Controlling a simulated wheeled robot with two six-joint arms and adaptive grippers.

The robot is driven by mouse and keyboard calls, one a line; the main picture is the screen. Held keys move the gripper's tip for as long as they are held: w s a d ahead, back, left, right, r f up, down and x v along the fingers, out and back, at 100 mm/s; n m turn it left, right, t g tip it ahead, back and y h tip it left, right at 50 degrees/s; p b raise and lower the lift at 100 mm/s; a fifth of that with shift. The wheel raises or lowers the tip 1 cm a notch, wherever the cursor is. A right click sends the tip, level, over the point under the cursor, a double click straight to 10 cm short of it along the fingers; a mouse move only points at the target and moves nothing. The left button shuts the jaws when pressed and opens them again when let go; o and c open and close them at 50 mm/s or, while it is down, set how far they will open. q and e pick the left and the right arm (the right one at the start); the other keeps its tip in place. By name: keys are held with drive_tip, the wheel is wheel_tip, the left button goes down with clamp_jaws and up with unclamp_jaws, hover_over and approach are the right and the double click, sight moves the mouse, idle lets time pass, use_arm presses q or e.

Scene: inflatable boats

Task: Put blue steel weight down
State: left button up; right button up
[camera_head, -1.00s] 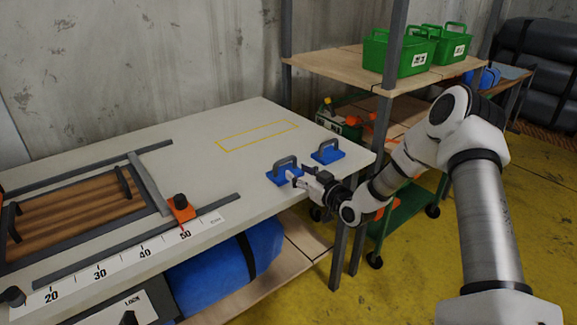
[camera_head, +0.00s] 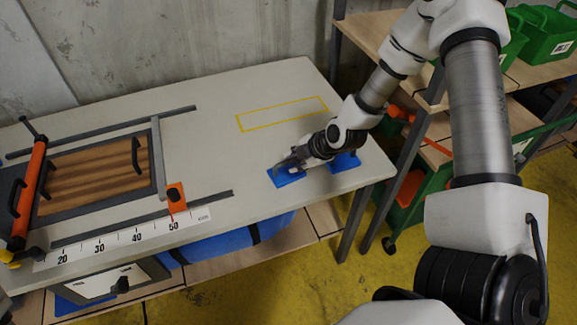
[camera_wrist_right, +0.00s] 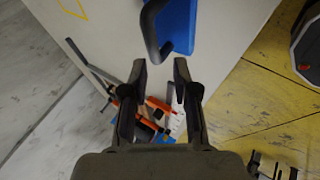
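Two blue steel weights with grey handles are on the white table (camera_head: 215,155), near its right end. The left weight (camera_head: 287,179) is partly covered by my right gripper (camera_head: 282,165), its handle hidden in the head view. The right weight (camera_head: 346,162) is partly behind my right arm. In the right wrist view, a blue weight (camera_wrist_right: 180,25) with a dark handle lies just beyond the fingertips. My right gripper (camera_wrist_right: 161,65) has its fingers apart with nothing held between them.
A yellow outlined rectangle (camera_head: 242,125) on the table behind the weights is empty. A framed wooden panel (camera_head: 95,178), an orange bar (camera_head: 30,190) and a ruler (camera_head: 135,238) occupy the left. A shelf with green crates (camera_head: 545,35) stands at right.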

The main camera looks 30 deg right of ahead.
sight(287, 175)
drive_tip(key=x, duration=0.4)
drive_tip(key=shift+d+f+b, duration=0.15)
drive_tip(key=shift+f+b, duration=0.2)
drive_tip(key=shift+f, duration=0.3)
drive_tip(key=shift+w+f, duration=0.3)
drive_tip(key=shift+w, duration=0.05)
drive_tip(key=c, duration=0.5)
drive_tip(key=shift+s+r, duration=0.1)
drive_tip(key=shift+s, duration=0.1)
clamp_jaws()
drive_tip(key=shift+r, duration=0.1)
drive_tip(key=shift+w, duration=0.1)
